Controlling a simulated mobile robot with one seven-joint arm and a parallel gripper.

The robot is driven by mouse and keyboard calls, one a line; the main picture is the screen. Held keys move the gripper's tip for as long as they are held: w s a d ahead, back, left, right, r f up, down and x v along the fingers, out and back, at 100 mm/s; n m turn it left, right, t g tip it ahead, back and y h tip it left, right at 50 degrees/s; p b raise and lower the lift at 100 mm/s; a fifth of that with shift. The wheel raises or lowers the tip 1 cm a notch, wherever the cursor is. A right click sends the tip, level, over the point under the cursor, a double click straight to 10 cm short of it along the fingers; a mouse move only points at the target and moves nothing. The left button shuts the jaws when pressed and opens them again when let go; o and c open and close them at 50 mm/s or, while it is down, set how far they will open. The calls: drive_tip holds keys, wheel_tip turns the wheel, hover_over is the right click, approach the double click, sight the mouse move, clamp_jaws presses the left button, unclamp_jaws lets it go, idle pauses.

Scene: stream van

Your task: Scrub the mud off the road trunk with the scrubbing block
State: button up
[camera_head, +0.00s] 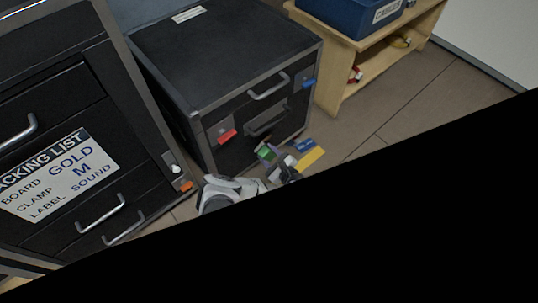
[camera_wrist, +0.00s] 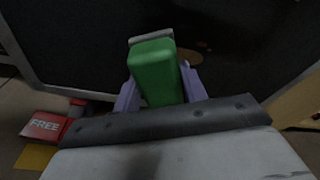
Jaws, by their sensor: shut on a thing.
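The road trunk (camera_head: 225,55) is a black case with metal edges, standing at the middle of the head view. Its dark front panel (camera_wrist: 80,50) fills the back of the wrist view. My gripper (camera_wrist: 160,88) is shut on a green scrubbing block (camera_wrist: 155,72), which sits between its two purple fingers. The block's far end points at the trunk's front; I cannot tell whether it touches. A brown mud patch (camera_wrist: 197,51) shows just right of the block, partly hidden by it. In the head view my gripper (camera_head: 270,156) and the green block (camera_head: 265,152) are low in front of the trunk.
A larger black case (camera_head: 60,110) with a packing list stands close at left. A wooden shelf (camera_head: 365,50) with a blue crate (camera_head: 350,14) stands at right. A red box (camera_wrist: 45,126) marked FREE is on the floor by the trunk. A black area hides the head view's lower right.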

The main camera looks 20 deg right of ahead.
drive_tip(key=shift+x, duration=1)
drive_tip(key=shift+r, duration=0.15)
drive_tip(key=w+d+b, duration=0.2)
drive_tip(key=d+b, duration=0.1)
drive_tip(key=d, duration=0.3)
drive_tip(key=shift+w+d, duration=0.2)
drive_tip(key=shift+d, duration=0.15)
idle(0.5)
